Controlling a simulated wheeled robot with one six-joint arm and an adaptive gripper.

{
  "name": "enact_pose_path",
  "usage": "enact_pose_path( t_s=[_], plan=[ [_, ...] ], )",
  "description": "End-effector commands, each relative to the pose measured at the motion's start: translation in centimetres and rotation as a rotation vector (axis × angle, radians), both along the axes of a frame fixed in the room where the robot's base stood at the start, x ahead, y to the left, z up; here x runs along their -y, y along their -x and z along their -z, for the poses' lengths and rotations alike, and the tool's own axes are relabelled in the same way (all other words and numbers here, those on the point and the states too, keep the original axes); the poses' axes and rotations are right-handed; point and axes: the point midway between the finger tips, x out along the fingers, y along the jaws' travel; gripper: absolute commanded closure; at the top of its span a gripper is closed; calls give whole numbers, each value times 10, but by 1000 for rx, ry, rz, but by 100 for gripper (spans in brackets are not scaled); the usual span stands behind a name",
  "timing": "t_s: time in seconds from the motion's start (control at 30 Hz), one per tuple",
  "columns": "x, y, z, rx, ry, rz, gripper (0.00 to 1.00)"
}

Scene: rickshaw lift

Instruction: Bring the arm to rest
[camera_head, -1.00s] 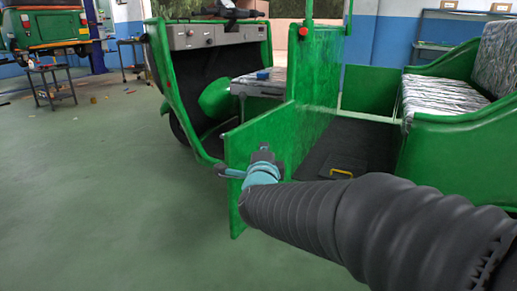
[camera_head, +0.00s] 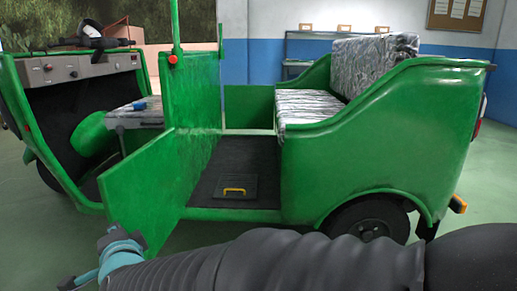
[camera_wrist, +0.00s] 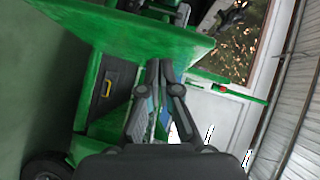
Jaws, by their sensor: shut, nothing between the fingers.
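My arm, in a black ribbed sleeve, stretches low across the front of the head view to a teal wrist at the lower left. My gripper (camera_wrist: 160,66) is shut and empty, its dark fingers together in the wrist view. In the head view the wrist end overlaps the lower corner of the rickshaw's open green door panel (camera_head: 150,185); I cannot tell whether they touch.
The green rickshaw (camera_head: 400,125) fills the middle, with a patterned seat (camera_head: 305,105) and a floor hatch with a yellow handle (camera_head: 235,190). The handle also shows in the wrist view (camera_wrist: 108,84). A rear wheel (camera_head: 370,220) stands behind my arm. Green floor is bare at lower left.

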Motion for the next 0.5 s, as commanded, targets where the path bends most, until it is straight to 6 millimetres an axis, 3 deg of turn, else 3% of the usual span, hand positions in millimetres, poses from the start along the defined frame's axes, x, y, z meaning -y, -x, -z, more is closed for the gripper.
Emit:
enact_pose_path(
  t_s=[0.03, 0.13, 0.23, 0.37, 0.5],
  plan=[
    [-6, 13, 19, -13, 94, -81, 100],
    [-9, 44, 46, -19, 281, -257, 100],
    [10, 64, 61, -18, 454, -406, 100],
    [60, 78, 71, -19, 669, -561, 100],
    [139, 88, 71, -43, 890, -683, 100]
  ],
)
